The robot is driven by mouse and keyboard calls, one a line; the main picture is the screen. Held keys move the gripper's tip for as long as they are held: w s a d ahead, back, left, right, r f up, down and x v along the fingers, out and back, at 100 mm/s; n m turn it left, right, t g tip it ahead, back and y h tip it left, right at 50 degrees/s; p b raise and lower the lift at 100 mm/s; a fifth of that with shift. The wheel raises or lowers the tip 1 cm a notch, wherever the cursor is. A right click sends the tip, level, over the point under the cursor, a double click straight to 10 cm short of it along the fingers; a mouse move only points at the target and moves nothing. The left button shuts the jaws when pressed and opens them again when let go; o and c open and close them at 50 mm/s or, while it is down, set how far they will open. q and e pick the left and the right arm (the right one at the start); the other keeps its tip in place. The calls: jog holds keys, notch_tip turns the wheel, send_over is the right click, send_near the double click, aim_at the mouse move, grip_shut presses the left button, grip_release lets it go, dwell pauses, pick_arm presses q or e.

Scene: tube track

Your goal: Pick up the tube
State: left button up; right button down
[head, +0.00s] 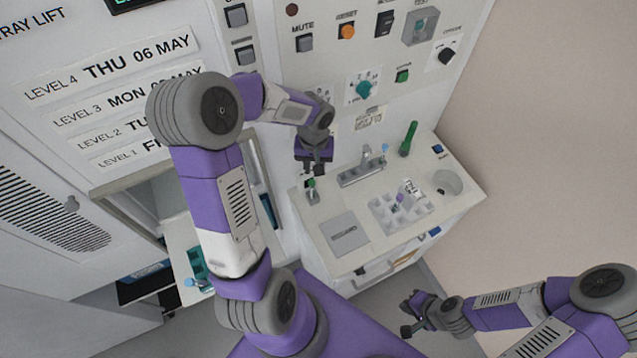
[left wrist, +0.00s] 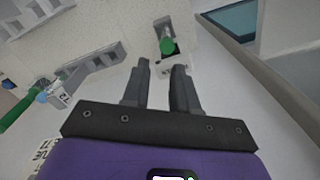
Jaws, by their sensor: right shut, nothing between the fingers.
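A small tube with a green cap (head: 311,183) stands in a small holder (head: 313,198) at the left edge of the white counter. In the left wrist view the green cap (left wrist: 168,46) is just beyond the fingertips, slightly right of the middle between them. My left gripper (head: 314,171) is close above the tube. Its two fingers (left wrist: 161,68) are apart with nothing between them. My right gripper (head: 408,316) is shut and empty, low at the right, away from the counter.
The counter (head: 335,261) also holds a grey rack (head: 362,172) with a blue-topped item (head: 385,148), a green stick-like object (head: 408,138), a compartment tray (head: 385,212), a grey square plate (head: 344,233) and a round well (head: 447,182). A panel with knobs (head: 366,88) rises behind.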

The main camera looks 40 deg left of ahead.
aim_at(312, 182)
pick_arm(q)
jog(key=shift+s+f, duration=0.9)
jog(key=shift+f, duration=0.1)
notch_tip(312, 182, down, 3)
jog(key=shift+d+r, duration=0.1)
jog(key=shift+r, duration=0.05)
jog(key=shift+w+f, duration=0.1)
jog(key=shift+f, duration=0.35)
pick_arm(e)
jog(key=shift+s+r, duration=0.1)
jog(key=shift+s, duration=0.35)
pick_arm(q)
grip_shut()
jog(key=shift+r, duration=0.1)
